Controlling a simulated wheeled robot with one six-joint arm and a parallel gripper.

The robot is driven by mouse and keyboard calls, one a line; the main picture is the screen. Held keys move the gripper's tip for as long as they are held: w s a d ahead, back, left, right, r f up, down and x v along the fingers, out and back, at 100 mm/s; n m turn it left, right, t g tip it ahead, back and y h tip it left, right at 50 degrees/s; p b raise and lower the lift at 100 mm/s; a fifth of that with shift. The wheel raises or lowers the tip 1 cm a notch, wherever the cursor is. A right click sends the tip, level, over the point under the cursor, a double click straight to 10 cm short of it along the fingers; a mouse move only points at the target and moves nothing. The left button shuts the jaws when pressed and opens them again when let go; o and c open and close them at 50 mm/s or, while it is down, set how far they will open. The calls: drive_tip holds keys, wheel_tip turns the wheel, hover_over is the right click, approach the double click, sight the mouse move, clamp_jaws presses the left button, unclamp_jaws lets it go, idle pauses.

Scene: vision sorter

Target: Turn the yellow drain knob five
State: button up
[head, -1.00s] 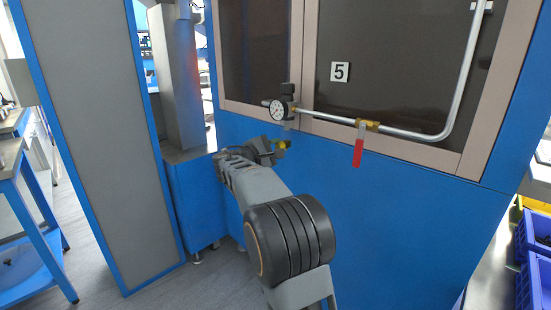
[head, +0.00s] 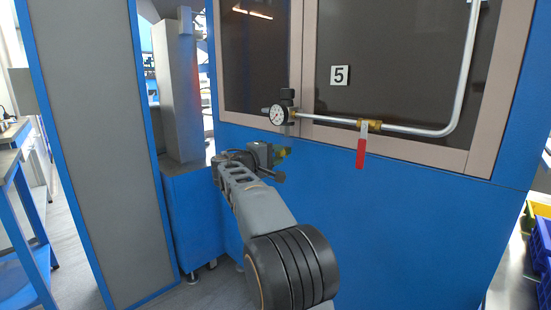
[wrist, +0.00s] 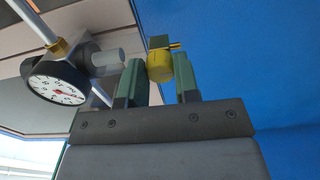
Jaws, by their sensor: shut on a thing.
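The yellow drain knob (wrist: 160,66) is a small round body below the gauge, against the blue panel. My gripper (wrist: 159,74) has its two green fingers on either side of the knob, shut on it. In the head view the knob (head: 284,152) shows small and partly covered by my gripper (head: 272,162), which meets it from the left and front. The wrist view does not show any mark of how far the knob is turned.
A round gauge (head: 277,115) with a grey fitting sits just above the knob, close to my gripper. A metal pipe (head: 418,131) with a red lever (head: 361,152) runs to the right. A grey column (head: 178,90) stands at left. The blue panel (head: 400,210) lower right is bare.

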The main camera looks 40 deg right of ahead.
idle(0.4)
drive_tip(key=o, duration=0.9)
drive_tip(key=shift+o, duration=0.2)
drive_tip(key=s+a+p, duration=0.2)
drive_tip(key=a+p, duration=0.1)
drive_tip(key=a, duration=1)
drive_tip(key=shift+s+a, duration=0.25)
drive_tip(key=shift+a, duration=0.1)
